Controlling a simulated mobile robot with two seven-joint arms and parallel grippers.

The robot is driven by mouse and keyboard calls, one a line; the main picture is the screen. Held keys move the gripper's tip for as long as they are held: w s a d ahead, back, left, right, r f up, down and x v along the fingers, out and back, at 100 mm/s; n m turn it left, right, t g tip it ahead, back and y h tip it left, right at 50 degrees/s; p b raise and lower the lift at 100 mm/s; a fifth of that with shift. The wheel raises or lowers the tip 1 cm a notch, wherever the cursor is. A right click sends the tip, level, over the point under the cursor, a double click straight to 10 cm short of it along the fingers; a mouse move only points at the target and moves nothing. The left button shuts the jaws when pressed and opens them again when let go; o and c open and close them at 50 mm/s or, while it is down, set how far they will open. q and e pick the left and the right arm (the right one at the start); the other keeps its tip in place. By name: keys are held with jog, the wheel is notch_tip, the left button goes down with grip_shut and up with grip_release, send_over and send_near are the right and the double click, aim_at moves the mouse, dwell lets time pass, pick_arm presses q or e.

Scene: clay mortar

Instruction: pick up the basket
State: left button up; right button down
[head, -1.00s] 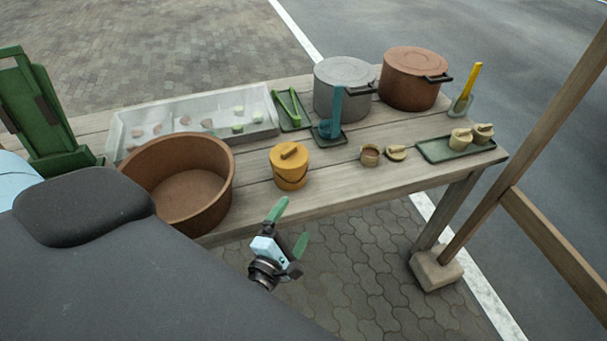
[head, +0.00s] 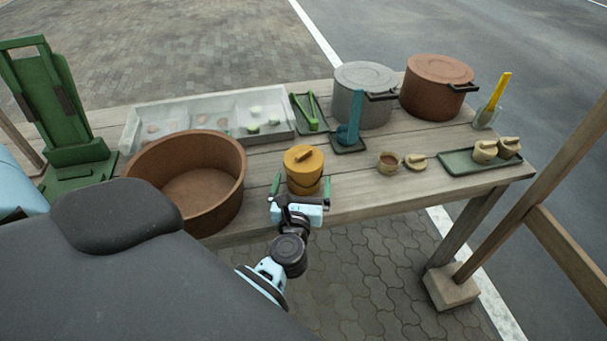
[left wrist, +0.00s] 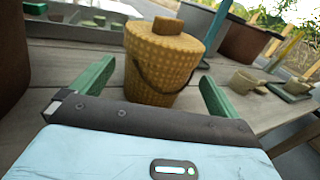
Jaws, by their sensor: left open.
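The basket (head: 303,166) is a small yellow woven pot with a knobbed lid and a dark handle. It stands upright near the front edge of the wooden table. It also fills the middle of the left wrist view (left wrist: 160,62), where its weave and the curved handle show. My left gripper (head: 302,186) is open at the front of the basket. Its two green fingers (left wrist: 155,82) point toward the basket, one to either side of it. I cannot tell whether either finger touches it. My right gripper is not in view.
A large brown tub (head: 222,215) stands close left of the basket. Behind are a compartment tray (head: 128,138), a green tray with tongs (head: 297,118) and a blue ladle (head: 352,120). A small cup (head: 388,163) and lid (head: 415,161) lie to the right. Bare planks (head: 350,188) separate them.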

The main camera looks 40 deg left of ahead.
pick_arm(q)
jog(key=shift+x, duration=2.65)
jog(key=shift+a, duration=0.1)
jog(key=shift+s, duration=0.1)
jog(key=c, duration=1)
jog(key=shift+r+p, duration=0.1)
jog(key=shift+p, duration=0.2)
